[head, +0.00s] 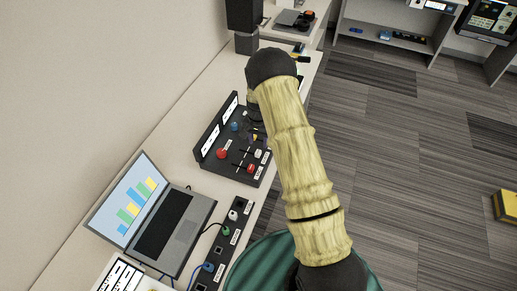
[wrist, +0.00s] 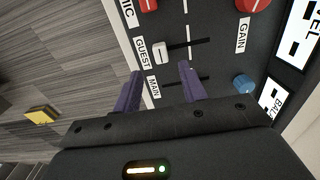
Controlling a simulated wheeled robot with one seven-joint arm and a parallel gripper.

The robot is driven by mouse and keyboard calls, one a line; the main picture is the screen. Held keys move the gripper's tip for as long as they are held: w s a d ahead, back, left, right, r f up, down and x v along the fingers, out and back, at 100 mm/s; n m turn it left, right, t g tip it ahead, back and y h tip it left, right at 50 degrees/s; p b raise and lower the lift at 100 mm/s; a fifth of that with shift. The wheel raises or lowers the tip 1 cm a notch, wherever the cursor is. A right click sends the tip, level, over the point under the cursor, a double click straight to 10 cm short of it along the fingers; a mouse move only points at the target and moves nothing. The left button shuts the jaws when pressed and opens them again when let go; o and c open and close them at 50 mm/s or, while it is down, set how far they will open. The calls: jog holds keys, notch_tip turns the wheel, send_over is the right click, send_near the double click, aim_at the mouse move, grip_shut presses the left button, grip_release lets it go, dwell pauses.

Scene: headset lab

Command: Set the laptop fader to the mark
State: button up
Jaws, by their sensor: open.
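The dark fader panel (head: 226,166) stands on the bench in the head view, and its face fills much of the wrist view (wrist: 222,75). I can read MIC, GUEST and MAIN beside its slots; no laptop label is readable, so I cannot pick out the laptop fader. The white GUEST cap (wrist: 165,52) sits at the label end of its slot, short of a white line (wrist: 189,35). A red cap (wrist: 149,4) is cut off at the top edge. My gripper (wrist: 160,70) is open and empty, with purple fingers over the MAIN slot; its cap is not visible.
A red GAIN knob (wrist: 252,4) and a blue knob (wrist: 244,84) lie right of the slots. In the head view, an open laptop (head: 168,222) and a socket strip (head: 222,240) stand nearer me. My arm hides part of the bench. Open floor lies to the right.

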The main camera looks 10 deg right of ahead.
aim_at(258, 152)
notch_tip(258, 152, down, 7)
jog(key=shift+r+p, duration=0.15)
jog(key=shift+p, duration=0.6)
grip_shut()
